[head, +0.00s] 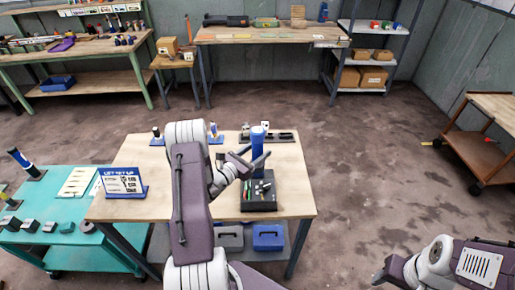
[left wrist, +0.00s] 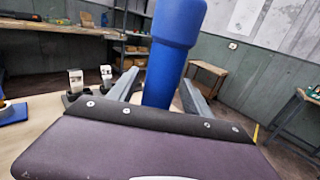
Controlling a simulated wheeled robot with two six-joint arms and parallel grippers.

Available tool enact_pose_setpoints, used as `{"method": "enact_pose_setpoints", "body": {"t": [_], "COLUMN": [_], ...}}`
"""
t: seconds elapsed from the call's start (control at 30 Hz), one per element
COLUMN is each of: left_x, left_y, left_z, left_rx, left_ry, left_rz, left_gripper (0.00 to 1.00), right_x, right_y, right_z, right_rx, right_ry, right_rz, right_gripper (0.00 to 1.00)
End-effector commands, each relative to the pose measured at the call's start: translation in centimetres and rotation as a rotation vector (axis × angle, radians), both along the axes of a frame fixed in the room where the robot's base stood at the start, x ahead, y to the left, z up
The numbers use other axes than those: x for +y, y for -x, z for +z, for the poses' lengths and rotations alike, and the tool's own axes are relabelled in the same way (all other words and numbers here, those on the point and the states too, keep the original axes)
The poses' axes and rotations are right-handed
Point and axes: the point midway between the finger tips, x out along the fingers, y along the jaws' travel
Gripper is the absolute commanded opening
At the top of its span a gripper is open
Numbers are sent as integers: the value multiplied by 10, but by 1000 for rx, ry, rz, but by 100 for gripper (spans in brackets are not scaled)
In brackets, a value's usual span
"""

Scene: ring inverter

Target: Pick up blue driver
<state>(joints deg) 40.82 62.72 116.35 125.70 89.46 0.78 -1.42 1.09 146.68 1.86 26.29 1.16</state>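The blue driver (head: 258,137) stands upright near the back of a black tray (head: 259,206) on the wooden table (head: 283,190). In the left wrist view the driver (left wrist: 172,45) rises large and slightly tilted in the picture, with a wider upper part. My left gripper (head: 252,162) is at the driver, its fingers pointing toward it. In the left wrist view the fingers (left wrist: 160,92) are spread on either side of the driver, with a gap visible at the left. The driver's lower end is hidden in that view. My right gripper (head: 380,275) is low at the right, away from the table.
A blue-framed sign (head: 123,182) stands on the table's left side. Dark holders (head: 267,136) stand along the back edge. A teal cart (head: 52,235) is at the left. Bins (head: 268,237) sit on the lower shelf.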

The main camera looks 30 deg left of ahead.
Motion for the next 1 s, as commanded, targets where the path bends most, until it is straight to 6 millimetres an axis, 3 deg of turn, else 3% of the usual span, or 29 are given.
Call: {"method": "enact_pose_setpoints", "body": {"t": [0.03,0.17,0.2,0.57,0.77,1.0], "left_x": [0,0,0,1,1,0], "left_y": [0,0,0,0,0,0], "left_z": [0,0,0,8,40,96], "left_rx": [0,0,0,-7,-8,-11], "left_ry": [0,0,0,-2,-5,-6], "left_rz": [0,0,0,0,0,0], "left_gripper": [41,5,0,0,0,0], "right_x": [0,0,0,0,0,0], "right_y": [0,0,0,0,0,0], "right_z": [0,0,0,0,0,-1], "right_rx": [0,0,0,0,0,0], "right_ry": [0,0,0,0,0,0], "right_rz": [0,0,0,0,0,0], "right_gripper": [52,52,52,52,52,52]}}
